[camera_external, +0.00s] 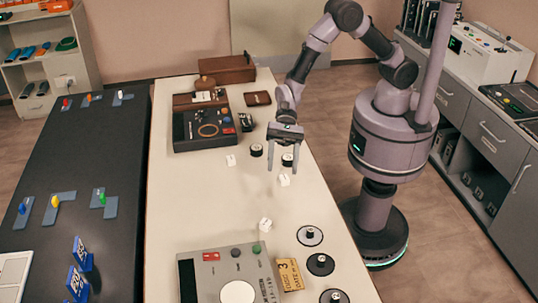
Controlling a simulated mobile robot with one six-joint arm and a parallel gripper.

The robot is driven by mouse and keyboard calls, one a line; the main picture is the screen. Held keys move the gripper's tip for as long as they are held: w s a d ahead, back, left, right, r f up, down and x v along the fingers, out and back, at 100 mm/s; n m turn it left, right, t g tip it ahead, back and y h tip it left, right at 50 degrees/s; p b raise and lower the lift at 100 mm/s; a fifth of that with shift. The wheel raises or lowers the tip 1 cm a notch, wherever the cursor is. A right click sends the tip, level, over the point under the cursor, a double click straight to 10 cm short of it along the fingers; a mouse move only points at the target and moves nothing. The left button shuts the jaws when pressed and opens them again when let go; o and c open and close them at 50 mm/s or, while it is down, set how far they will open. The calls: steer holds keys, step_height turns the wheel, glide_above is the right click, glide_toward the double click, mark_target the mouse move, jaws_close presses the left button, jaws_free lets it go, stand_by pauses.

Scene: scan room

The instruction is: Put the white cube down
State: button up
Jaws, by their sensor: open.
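My gripper (283,170) is open, its two fingers pointing down over the pale table (210,215). A white cube (284,180) with dark marks shows just below the gap between the fingertips. The gap looks empty of any cube, though I cannot tell how high the fingertips are above the table. A second white cube (231,160) stands to the left, and a third white cube (265,224) lies nearer the camera, slightly turned. These cubes look alike, and the view does not tell which one the task names.
A black-and-white round piece (287,159) shows between my fingers, and another (256,150) stands left of them. A dark instrument case (205,130) is behind left. Mid-left table is clear.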

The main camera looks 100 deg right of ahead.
steer(key=s+d+r+n+g+h, duration=0.1)
steer(key=s+d+r+n+h, duration=0.1)
steer(key=s+d+r+n, duration=0.5)
steer(key=s+d+r+n+h, duration=0.2)
steer(key=s+d+r+n, duration=0.1)
steer(key=s+r, duration=0.6)
steer(key=s+d+n+t+h, duration=0.3)
steer(key=s+d+h, duration=0.3)
steer(key=s+d, duration=0.5)
steer(key=shift+s+d+r+n, duration=0.4)
steer(key=shift+d+n, duration=0.5)
steer(key=shift+d, duration=0.3)
steer(key=shift+c, duration=0.2)
